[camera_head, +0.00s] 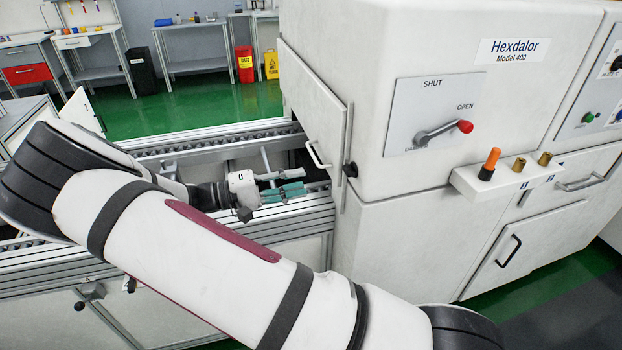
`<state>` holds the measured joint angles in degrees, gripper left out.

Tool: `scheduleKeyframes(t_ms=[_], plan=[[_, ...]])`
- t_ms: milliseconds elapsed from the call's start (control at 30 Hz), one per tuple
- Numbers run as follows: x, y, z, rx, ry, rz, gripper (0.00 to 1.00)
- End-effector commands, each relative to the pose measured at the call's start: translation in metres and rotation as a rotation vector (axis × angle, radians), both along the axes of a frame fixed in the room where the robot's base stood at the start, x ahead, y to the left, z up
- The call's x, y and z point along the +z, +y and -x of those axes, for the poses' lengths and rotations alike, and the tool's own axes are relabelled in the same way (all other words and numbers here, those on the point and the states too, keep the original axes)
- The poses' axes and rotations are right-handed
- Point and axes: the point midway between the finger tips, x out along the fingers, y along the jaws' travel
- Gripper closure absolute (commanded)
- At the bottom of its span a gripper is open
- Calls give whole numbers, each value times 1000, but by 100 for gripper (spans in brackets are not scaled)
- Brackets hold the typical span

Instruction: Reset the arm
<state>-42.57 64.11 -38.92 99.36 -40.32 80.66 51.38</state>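My white arm crosses the lower left of the head view, bends at a dark-banded elbow at the far left and reaches forward over the conveyor (222,137). Its wrist is low over the conveyor, left of the machine's opening. My gripper (283,184) is at the far end of the wrist, small and partly hidden. Its fingers are hard to separate from the teal piece (285,193) and pale bars beside it. I cannot tell whether it is open or holds anything.
The white Hexdalor machine (390,215) stands right of my wrist, with a side door (314,108) at the conveyor. A red-tipped lever (445,132) points right on its panel. An orange-topped piece (489,164) stands on a small shelf.

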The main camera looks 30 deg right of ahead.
Motion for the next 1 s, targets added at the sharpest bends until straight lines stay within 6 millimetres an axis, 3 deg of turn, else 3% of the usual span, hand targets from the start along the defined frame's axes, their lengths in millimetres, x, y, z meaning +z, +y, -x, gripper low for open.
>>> scheduleKeyframes(t_ms=[200,700,867,1000], plan=[[0,8,-2,-1,1,1,68],[1,7,-1,-6,0,-11,68],[7,0,13,-59,3,-129,68],[16,-4,36,-124,5,-323,68]])
